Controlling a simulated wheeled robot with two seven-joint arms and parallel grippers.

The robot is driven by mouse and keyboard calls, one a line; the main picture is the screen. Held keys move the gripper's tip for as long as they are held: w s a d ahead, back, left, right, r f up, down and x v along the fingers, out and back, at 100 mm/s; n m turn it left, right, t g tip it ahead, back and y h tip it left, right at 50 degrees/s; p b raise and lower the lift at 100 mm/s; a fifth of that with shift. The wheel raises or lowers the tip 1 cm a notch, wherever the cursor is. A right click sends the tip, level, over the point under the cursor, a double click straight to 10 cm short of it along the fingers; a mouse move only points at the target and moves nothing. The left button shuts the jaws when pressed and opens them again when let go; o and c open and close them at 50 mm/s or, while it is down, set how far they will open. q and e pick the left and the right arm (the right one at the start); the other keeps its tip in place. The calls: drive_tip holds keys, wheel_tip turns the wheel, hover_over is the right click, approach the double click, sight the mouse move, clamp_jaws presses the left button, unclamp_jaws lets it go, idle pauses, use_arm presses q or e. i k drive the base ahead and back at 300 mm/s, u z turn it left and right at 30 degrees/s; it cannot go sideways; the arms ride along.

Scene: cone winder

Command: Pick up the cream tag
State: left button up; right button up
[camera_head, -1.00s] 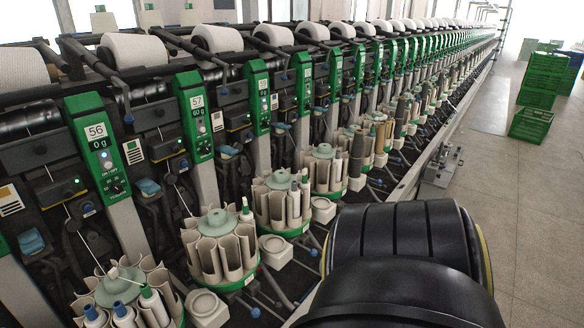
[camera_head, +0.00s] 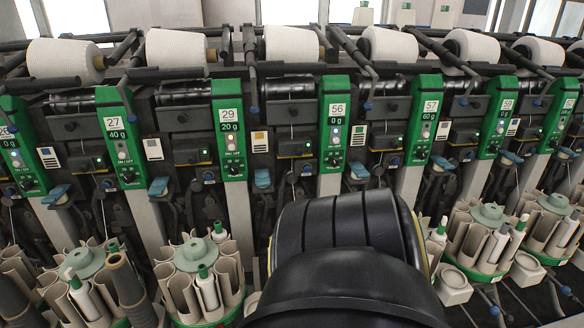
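I cannot make out for certain which thing is the cream tag. Small pale cards sit on the machine fronts beside the green panels: one at panel 27 (camera_head: 152,148), one with an orange patch at panel 29 (camera_head: 260,141), and one at panel 56 (camera_head: 358,135). They are too small to read. Neither of my grippers is in view. A large black rounded part, which looks like my own arm, covers the lower middle and hides what lies behind it.
A row of winding units crosses the view, with white yarn cones (camera_head: 178,54) on top. Below stand round bobbin magazines with cream pockets, one left of centre (camera_head: 188,262) and one at the right (camera_head: 488,217). Dark ribbed posts (camera_head: 128,285) rise at the lower left.

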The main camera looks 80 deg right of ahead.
sight(524, 218)
drive_tip(key=u, duration=0.05)
drive_tip(key=k, duration=2.1)
drive_tip(key=z, duration=2.9)
